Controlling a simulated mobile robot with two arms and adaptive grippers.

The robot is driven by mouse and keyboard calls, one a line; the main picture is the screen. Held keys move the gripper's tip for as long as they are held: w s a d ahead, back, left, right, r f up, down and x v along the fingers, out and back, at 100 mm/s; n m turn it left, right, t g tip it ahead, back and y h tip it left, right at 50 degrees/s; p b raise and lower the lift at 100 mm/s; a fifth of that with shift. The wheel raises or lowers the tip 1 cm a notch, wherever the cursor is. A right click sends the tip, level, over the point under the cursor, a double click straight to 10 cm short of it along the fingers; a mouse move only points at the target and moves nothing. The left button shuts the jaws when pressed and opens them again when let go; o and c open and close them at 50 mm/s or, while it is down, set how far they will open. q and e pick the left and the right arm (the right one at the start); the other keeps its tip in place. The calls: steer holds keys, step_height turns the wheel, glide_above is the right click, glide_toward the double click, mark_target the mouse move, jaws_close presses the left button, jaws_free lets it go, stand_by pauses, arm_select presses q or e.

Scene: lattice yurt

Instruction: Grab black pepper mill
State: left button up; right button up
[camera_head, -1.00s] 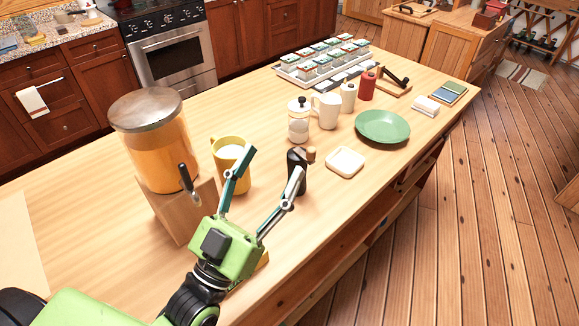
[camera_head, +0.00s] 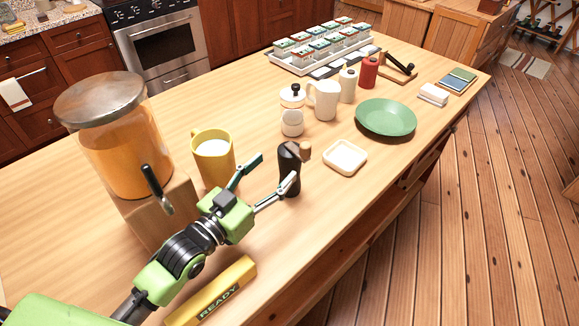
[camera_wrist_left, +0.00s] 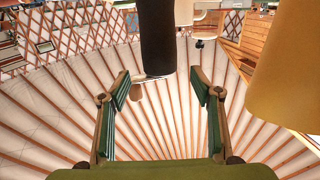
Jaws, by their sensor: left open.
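The black pepper mill (camera_head: 288,168) stands upright on the wooden counter, with a light wooden knob at its top right. My left gripper (camera_head: 272,171) is open and empty, just left of the mill. One finger reaches toward the mill's lower side and overlaps it in the head view; I cannot tell if they touch. In the left wrist view, the dark mill (camera_wrist_left: 158,40) is ahead, roughly centred beyond the open fingers (camera_wrist_left: 160,82). My right gripper is not in view.
A yellow mug (camera_head: 213,158) stands close behind the left gripper; a drink dispenser (camera_head: 130,150) is farther left. A small white square dish (camera_head: 345,157) and a green plate (camera_head: 385,117) lie right of the mill. A yellow READY bar (camera_head: 215,295) is in front.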

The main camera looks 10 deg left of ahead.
mark_target(283, 160)
arm_select(q)
steer(key=shift+x, duration=1.1)
steer(key=shift+w+d, duration=0.1)
steer(key=shift+w, duration=0.1)
steer(key=p+x, duration=0.1)
steer(key=x, duration=0.4)
steer(key=shift+c, duration=0.8)
jaws_close()
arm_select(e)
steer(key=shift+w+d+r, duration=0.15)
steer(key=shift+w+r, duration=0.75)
